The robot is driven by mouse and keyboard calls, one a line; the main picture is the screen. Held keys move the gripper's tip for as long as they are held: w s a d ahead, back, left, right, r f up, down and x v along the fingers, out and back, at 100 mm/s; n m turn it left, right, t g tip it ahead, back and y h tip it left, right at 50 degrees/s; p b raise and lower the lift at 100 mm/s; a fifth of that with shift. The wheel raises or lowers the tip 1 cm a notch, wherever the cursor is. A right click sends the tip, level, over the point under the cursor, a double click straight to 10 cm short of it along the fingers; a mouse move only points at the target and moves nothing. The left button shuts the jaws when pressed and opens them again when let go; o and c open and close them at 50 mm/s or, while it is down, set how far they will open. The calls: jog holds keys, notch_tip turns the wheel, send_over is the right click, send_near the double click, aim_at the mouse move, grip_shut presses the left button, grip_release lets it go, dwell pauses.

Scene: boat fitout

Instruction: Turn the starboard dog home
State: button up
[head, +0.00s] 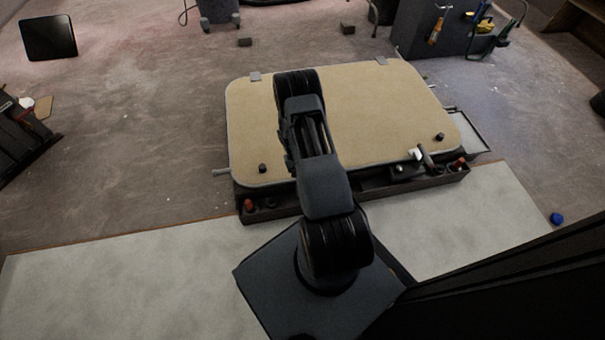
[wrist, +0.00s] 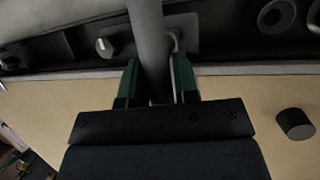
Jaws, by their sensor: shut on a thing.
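In the wrist view my gripper (wrist: 158,85) has its two green fingers closed on either side of a grey round bar (wrist: 150,35), apparently a dog's handle. The bar runs up out of the top of the picture in front of a dark plate (wrist: 190,35). A small knob with a pale face (wrist: 103,46) sits left of the bar.
A dark trough (head: 445,178) runs along the hatch's front edge, with red items at both ends. Black knobs stand on the cover at left (head: 262,168) and right (head: 440,137). A blue cap (head: 556,218) lies on the floor at right. Open floor lies left of the hatch.

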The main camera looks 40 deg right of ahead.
jog(key=shift+w+d, duration=0.1)
jog(key=shift+w, duration=0.05)
jog(key=o, duration=0.9)
jog(key=shift+c, duration=0.2)
jog(key=p+v, duration=0.4)
jog(key=v, duration=0.9)
jog(key=shift+r, duration=0.4)
jog(key=shift+w, duration=0.1)
jog(key=a+r+n+t+p, duration=0.1)
jog(key=a+r+p, duration=0.3)
jog(key=r, duration=0.8)
jog(key=a+r+t+p, duration=0.2)
jog(key=r+p, duration=0.5)
jog(key=r, duration=0.5)
jog(key=a+r+n+t+p, duration=0.1)
jog(key=a+r+p, duration=0.3)
jog(key=r, duration=0.9)
jog(key=s+a+r+n+t+p, duration=0.1)
jog(key=s+a+r+p, duration=0.2)
jog(key=r, duration=0.6)
jog(key=s+a+r+n+t+p, duration=0.1)
jog(key=s+a+r+t+p, duration=0.1)
jog(key=s+r+p, duration=0.5)
jog(key=s+a+r+n+t+p, duration=0.1)
jog(key=s+a+r+p, duration=0.3)
jog(key=r+p, duration=0.3)
notch_tip(320, 180, up, 5)
jog(key=shift+s+r+n+t, duration=0.1)
jog(key=shift+s+n+t, duration=0.2)
jog(key=shift+s, duration=0.2)
